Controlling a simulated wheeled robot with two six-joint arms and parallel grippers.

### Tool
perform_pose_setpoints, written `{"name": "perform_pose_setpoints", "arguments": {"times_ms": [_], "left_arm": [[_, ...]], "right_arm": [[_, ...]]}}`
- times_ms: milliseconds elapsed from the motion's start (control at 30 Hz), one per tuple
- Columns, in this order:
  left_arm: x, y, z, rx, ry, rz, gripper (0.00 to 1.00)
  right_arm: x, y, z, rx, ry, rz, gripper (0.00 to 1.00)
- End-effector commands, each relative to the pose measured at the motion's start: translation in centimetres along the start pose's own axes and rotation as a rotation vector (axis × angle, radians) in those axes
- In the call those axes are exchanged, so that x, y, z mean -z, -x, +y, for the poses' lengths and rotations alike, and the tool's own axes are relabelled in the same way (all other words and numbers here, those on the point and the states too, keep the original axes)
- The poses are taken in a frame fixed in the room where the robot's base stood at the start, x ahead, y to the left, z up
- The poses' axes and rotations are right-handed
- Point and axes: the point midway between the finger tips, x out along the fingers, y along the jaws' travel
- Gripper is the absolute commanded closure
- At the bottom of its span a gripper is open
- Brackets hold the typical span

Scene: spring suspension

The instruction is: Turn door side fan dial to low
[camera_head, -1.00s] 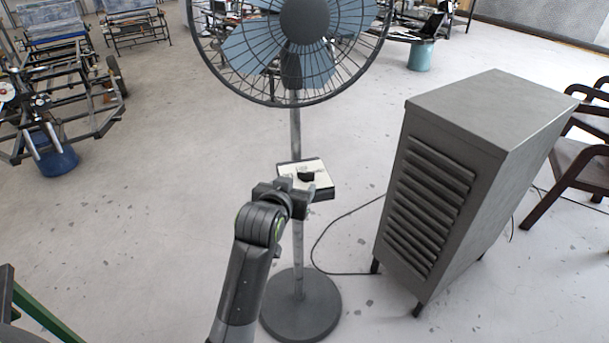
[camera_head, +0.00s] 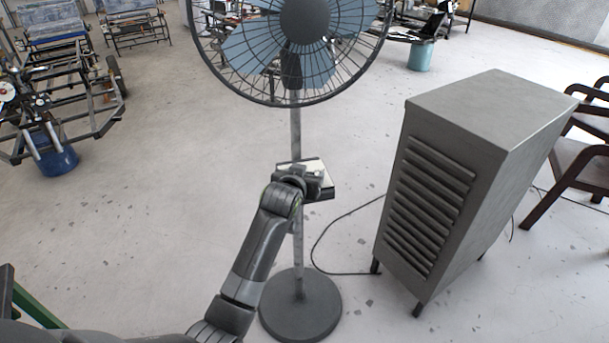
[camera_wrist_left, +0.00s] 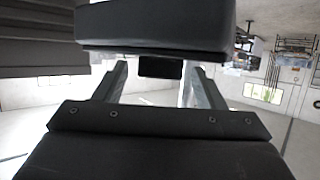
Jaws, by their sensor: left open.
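The pedestal fan (camera_head: 295,130) stands in front of me, with a small control box (camera_head: 325,193) with a pale top on its pole. My left gripper (camera_head: 314,180) is over the front of that box and hides the dial in the head view. In the left wrist view, the open fingers (camera_wrist_left: 155,88) stand apart, with a small dark block (camera_wrist_left: 160,67), apparently the dial, in line between them. I cannot tell whether the fingers touch it. The dial's setting and labels cannot be read. My right gripper is not in view.
A grey louvred cabinet (camera_head: 470,170) stands right of the fan, with a dark cable (camera_head: 325,240) on the floor between them. The round fan base (camera_head: 300,318) is below. The wire fan guard (camera_head: 225,75) hangs above.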

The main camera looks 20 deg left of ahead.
Motion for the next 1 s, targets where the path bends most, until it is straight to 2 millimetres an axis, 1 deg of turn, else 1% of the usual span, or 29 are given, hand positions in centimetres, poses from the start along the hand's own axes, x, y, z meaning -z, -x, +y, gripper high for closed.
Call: {"name": "perform_pose_setpoints", "arguments": {"times_ms": [133, 167, 400, 500, 767, 1000], "left_arm": [[0.0, 0.0, 0.0, 0.000, 0.000, 0.000, 0.36], [0.0, 0.0, 0.0, 0.000, 0.000, 0.000, 0.38], [0.0, 0.0, 0.0, 0.000, 0.000, 0.000, 0.69], [0.0, 0.0, 0.0, 0.000, 0.000, 0.000, 0.81], [0.0, 0.1, -0.1, -0.019, -0.009, -0.001, 0.81], [0.2, 0.1, -0.4, -0.106, -0.047, -0.002, 0.81]], "right_arm": [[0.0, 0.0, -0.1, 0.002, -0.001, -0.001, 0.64], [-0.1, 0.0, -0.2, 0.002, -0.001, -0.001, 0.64], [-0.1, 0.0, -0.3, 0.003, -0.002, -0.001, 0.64], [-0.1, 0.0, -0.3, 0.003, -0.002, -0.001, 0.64], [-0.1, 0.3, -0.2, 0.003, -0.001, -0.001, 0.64], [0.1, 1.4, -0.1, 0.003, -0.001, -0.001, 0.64]]}}
